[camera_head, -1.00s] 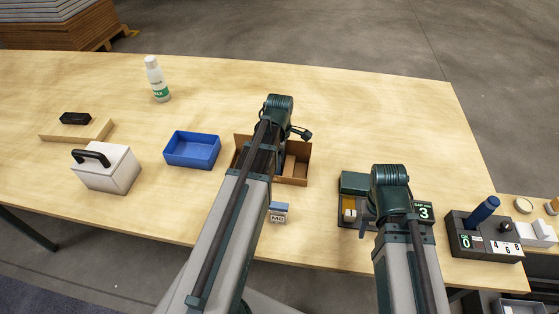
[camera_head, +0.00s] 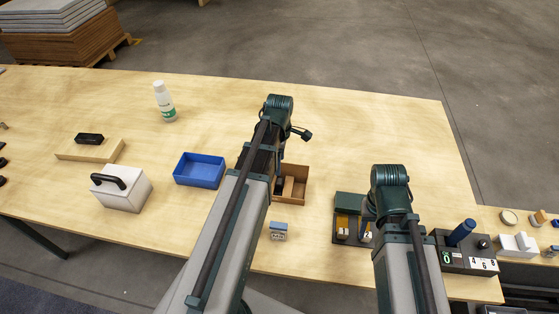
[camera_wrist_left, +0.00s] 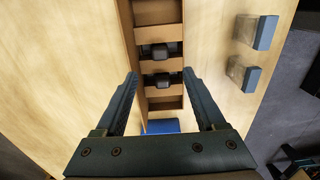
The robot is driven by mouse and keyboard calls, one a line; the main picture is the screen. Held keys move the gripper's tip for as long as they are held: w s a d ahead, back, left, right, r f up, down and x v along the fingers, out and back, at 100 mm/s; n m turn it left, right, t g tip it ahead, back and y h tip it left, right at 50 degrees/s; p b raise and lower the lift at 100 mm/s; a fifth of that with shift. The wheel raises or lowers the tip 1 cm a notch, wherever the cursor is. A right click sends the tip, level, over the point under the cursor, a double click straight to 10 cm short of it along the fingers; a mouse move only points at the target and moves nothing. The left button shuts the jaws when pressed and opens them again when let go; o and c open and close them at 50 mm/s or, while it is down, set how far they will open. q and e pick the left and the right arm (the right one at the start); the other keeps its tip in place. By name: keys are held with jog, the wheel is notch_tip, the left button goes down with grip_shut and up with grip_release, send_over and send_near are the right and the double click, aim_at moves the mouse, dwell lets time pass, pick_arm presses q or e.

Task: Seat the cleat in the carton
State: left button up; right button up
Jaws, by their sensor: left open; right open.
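The open brown carton (camera_head: 297,171) stands mid-table, partly hidden by my left arm. In the left wrist view the carton (camera_wrist_left: 157,12) lies below the jaws, divided into compartments, and two dark pieces (camera_wrist_left: 160,53) sit in it. I cannot tell whether either is the cleat. My left gripper (camera_wrist_left: 160,76) is open and empty above the carton, one finger towards each side. My right gripper (camera_head: 368,231) is mostly hidden behind its own wrist, by a dark tray (camera_head: 347,242) with small yellow and white items.
A blue bin (camera_head: 199,170) stands left of the carton. A small blue-topped block (camera_head: 279,230) stands in front of it; the wrist view shows two such blocks (camera_wrist_left: 265,33). A white handled box (camera_head: 121,190), a bottle (camera_head: 165,102) and a dark counter box (camera_head: 466,252) stand further out. The back right table is clear.

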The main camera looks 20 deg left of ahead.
pick_arm(q)
jog(key=s+d+m, duration=0.6)
jog(key=d+m, duration=0.4)
jog(key=m, duration=0.2)
jog(key=s+d+m+y, duration=0.1)
jog(key=s+d+m, duration=0.5)
jog(key=d+m, duration=0.5)
jog(key=shift+s+m, duration=0.4)
jog(key=shift+m, duration=0.4)
